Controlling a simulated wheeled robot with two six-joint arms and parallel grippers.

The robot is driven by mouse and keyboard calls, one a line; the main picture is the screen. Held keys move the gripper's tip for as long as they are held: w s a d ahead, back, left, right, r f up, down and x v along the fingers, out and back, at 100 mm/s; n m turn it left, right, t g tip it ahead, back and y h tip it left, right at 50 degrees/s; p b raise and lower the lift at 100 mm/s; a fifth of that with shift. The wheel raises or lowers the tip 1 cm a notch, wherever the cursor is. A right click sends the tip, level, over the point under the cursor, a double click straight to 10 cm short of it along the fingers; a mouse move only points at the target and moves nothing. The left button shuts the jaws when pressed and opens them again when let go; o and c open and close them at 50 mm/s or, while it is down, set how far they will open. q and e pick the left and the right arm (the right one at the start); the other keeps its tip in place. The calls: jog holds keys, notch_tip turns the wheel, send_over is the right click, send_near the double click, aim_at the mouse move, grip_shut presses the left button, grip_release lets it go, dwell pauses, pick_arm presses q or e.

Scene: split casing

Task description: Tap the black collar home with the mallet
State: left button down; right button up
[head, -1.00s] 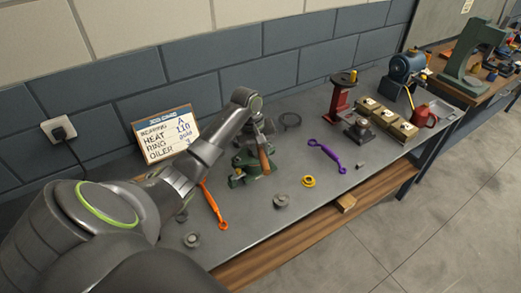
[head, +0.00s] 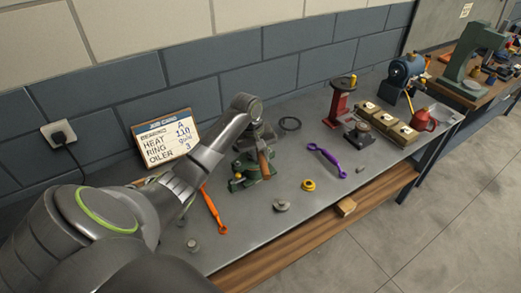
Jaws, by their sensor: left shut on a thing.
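My left gripper (head: 259,139) is above the green vice-like fixture (head: 243,172) on the grey bench. It is shut on what looks like the mallet, whose brown wooden handle (head: 264,164) slants down beside the fixture. The mallet's head cannot be made out against the gripper. A thin dark ring (head: 290,124) lies flat behind and to the right of the gripper. I cannot tell whether it is the black collar, or whether the collar is on the fixture, partly hidden by my arm. My right gripper is out of view.
An orange wrench (head: 213,211) lies left of the fixture and a purple wrench (head: 328,161) right. A yellow ring (head: 308,185) and a grey round part (head: 281,205) lie near the front edge. A red stand (head: 340,104) and a job card (head: 165,139) stand at the back.

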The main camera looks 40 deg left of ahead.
pick_arm(q)
jog(key=shift+s+f, duration=0.15)
jog(key=shift+f, duration=0.15)
jog(key=shift+r, duration=0.1)
jog(key=shift+w+r, duration=0.15)
jog(key=shift+r, duration=0.55)
jog(key=shift+w+r, duration=0.1)
jog(key=shift+r, duration=2.2)
